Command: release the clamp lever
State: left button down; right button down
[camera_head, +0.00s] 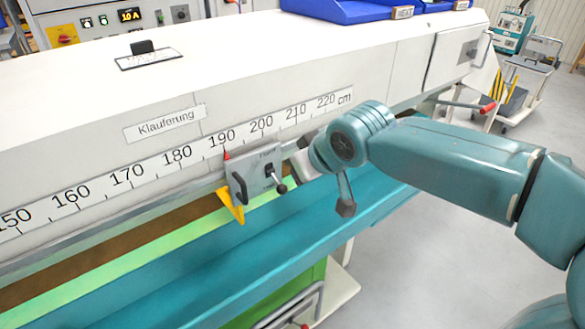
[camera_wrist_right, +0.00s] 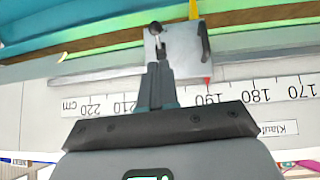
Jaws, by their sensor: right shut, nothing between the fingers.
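The clamp lever (camera_head: 279,184) is a short lever with a dark ball knob on a small grey stop plate (camera_head: 251,171). The plate sits on the scale rail, its red pointer near 190. In the right wrist view the knob (camera_wrist_right: 156,28) is at the plate's upper left, just beyond my fingertips. My right gripper (camera_head: 296,148) reaches in from the right, shut and empty; its fingers are partly hidden by the wrist in the head view. In the wrist view the shut fingers (camera_wrist_right: 157,75) overlap the plate's edge. I cannot tell whether they touch it. My left gripper is out of view.
A black handle (camera_head: 239,187) and a yellow pointer (camera_head: 231,206) are at the plate's left side. A teal trough (camera_head: 240,245) runs below the scale (camera_head: 178,153). A red-tipped lever (camera_head: 487,106) sticks out at the right. Grey floor is clear at lower right.

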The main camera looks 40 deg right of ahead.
jog(key=shift+s+a+r, duration=0.1)
jog(key=shift+s+r, duration=0.3)
jog(key=shift+s, duration=0.3)
jog(key=shift+s+a+r, duration=0.15)
jog(key=shift+s+r, duration=0.3)
jog(key=shift+s, duration=0.25)
jog(key=shift+s+a+r, duration=0.1)
jog(key=shift+s+r, duration=0.3)
jog(key=shift+s, duration=0.3)
